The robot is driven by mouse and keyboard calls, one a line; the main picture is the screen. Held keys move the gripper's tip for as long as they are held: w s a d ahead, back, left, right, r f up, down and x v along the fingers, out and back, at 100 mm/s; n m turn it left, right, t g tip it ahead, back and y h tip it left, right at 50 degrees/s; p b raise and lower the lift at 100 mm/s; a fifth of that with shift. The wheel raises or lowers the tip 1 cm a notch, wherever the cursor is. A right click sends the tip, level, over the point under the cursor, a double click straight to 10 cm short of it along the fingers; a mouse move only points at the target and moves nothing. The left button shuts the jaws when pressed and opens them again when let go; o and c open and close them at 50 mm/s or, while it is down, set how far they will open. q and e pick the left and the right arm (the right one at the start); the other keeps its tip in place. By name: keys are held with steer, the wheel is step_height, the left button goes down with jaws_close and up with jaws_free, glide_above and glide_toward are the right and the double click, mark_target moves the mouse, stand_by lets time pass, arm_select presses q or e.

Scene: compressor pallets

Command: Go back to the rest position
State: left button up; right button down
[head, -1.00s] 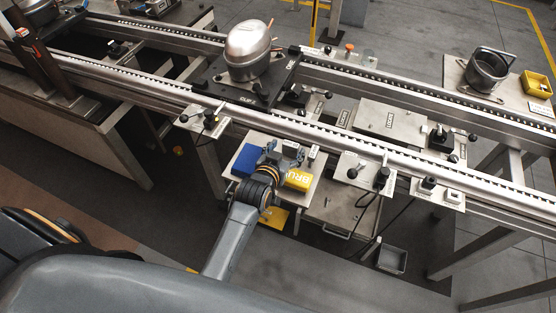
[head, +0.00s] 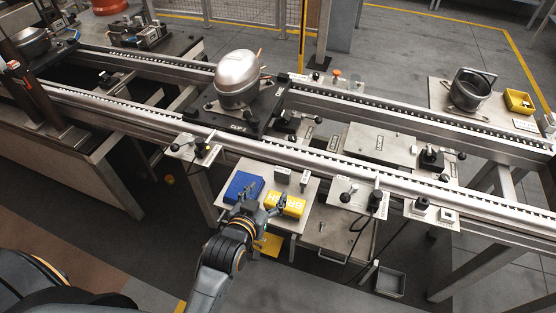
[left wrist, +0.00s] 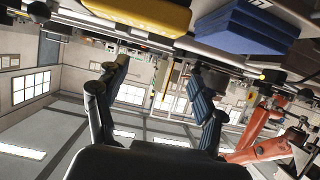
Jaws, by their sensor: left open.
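My left gripper (head: 258,207) is open and empty in the head view, at the near edge of a small shelf (head: 302,207) in front of the conveyor. A blue block (head: 243,186) and a yellow block (head: 286,204) lie on that shelf, just beyond its fingers. In the left wrist view the two fingers (left wrist: 157,95) stand wide apart with nothing between them. The yellow block (left wrist: 140,12) and the blue block (left wrist: 240,30) show at the top of that view, apart from the fingers. My right gripper is in neither view.
A silver compressor (head: 237,78) sits on a dark pallet (head: 249,115) on the conveyor rails. A black pot-like part (head: 470,90) and a yellow bin (head: 518,101) stand at the right. A grey tray (head: 390,281) is low beside the bench. The floor in front is open.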

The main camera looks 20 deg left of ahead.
arm_select(q)
steer(key=s+a+f+m+g, duration=0.15)
steer(key=s+g, duration=0.35)
steer(key=s, duration=0.5)
steer(key=s+a+f+g, duration=0.25)
steer(key=s+g, duration=0.25)
steer(key=s, duration=0.5)
step_height(320, 180, down, 25)
steer(key=s+g, duration=0.1)
steer(key=s, duration=0.1)
steer(key=s+a+f+g, duration=0.1)
steer(key=s+a+f, duration=0.1)
steer(key=s+f, duration=1.4)
steer(key=shift+s+a+f+g, duration=0.2)
steer(key=shift+s+f+g, duration=0.15)
steer(key=shift+f, duration=0.45)
steer(key=shift+m, duration=0.25)
